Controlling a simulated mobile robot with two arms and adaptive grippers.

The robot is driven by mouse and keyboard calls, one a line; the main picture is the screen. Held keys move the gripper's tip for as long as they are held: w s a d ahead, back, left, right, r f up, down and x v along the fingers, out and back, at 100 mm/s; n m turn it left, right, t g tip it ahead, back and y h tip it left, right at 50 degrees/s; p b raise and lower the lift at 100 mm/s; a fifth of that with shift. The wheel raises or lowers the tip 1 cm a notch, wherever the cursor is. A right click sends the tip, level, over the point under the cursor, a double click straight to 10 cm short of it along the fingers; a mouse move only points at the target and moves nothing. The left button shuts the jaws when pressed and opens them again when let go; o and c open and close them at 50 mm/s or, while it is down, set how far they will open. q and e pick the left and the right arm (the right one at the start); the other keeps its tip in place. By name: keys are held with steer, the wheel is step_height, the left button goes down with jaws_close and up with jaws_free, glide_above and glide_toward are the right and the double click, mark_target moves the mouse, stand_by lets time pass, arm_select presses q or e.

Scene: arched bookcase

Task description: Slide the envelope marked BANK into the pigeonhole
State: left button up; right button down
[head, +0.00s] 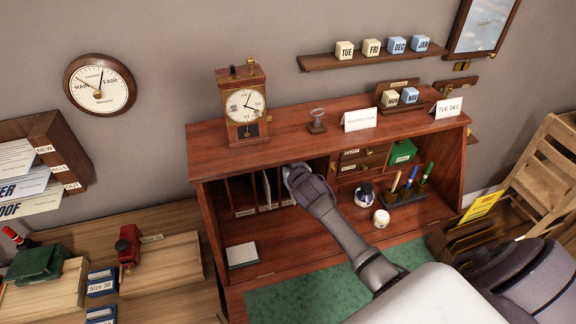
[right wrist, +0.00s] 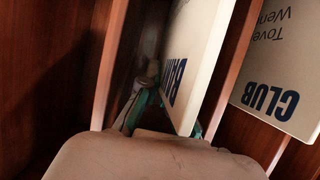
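The envelope marked BANK (right wrist: 190,70) is a pale, thin envelope with dark blue letters. In the right wrist view it stands upright inside a narrow slot between wooden dividers. My right gripper (right wrist: 168,112) has one finger on each side of its near edge, with teal pads against it, so it looks shut on the envelope. In the head view my right gripper (head: 297,174) is at the pigeonholes (head: 243,192) of the red-brown desk and hides the envelope there. My left gripper is not in view.
An envelope marked CLUB (right wrist: 278,75) stands in the slot to the right. Wooden dividers (right wrist: 110,65) are close on both sides. An ink bottle (head: 364,196), a white jar (head: 381,218) and a pen holder (head: 404,197) stand right of my arm. A paper stack (head: 242,255) lies front left.

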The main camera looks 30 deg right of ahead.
steer(key=shift+w, duration=0.2)
steer(key=c, duration=1.2)
jaws_free()
steer(key=shift+c, duration=0.2)
steer(key=v, duration=1.2)
steer(key=shift+s+f, duration=0.1)
steer(key=shift+f, duration=0.05)
